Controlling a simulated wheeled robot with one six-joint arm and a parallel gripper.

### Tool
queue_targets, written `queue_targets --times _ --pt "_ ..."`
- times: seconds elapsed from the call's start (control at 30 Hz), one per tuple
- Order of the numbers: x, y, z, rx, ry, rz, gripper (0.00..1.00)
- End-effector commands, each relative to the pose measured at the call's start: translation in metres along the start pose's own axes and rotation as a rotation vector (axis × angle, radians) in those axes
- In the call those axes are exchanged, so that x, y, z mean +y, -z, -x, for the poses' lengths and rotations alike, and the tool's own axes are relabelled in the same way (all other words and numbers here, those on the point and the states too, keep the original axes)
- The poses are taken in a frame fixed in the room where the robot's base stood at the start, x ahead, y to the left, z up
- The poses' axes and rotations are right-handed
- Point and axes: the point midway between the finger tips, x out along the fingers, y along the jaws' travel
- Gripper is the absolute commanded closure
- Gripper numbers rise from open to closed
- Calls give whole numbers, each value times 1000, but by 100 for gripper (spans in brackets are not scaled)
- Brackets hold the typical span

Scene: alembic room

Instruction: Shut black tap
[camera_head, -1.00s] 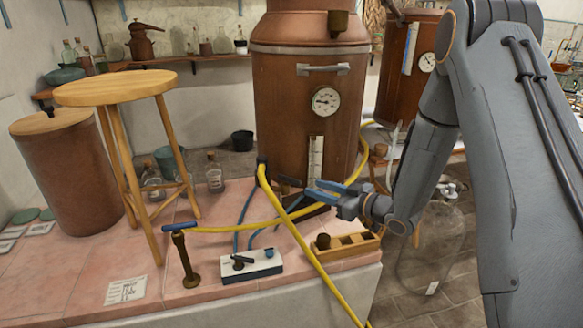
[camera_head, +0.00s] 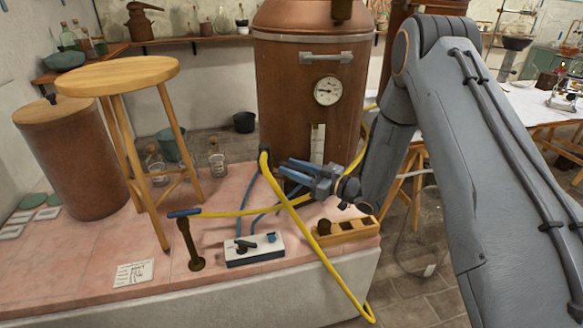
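A white box (camera_head: 254,256) with a black base sits on the pink tiled ledge, with blue hoses at its back. A small black tap (camera_head: 243,246) is on its left part, and a blue knob (camera_head: 271,238) is on its right part. The exact turn of the black tap's handle is too small to tell. My gripper (camera_head: 284,167) is in front of the copper boiler, above and right of the box, its fingers pointing left. Its two fingers are apart with nothing seen between them. It does not touch the box.
A yellow hose (camera_head: 300,230) crosses the ledge and hangs over its front edge. A brass post with a blue handle (camera_head: 188,240) stands left of the box, near a wooden stool (camera_head: 130,75). A wooden block with holes (camera_head: 346,230) lies right; the copper boiler (camera_head: 300,95) stands behind.

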Motion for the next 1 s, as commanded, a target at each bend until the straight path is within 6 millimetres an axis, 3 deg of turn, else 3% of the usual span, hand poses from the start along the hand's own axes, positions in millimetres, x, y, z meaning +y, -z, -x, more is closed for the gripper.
queue_targets --times 0.27,0.4,0.47,0.67,1.0 --pt "0 0 -2 -1 0 0 69" --pt "0 0 -1 0 0 0 93" --pt "0 0 -1 0 0 0 100" --pt "2 -1 -2 3 21 2 100" --pt "5 -2 -3 8 214 4 100"
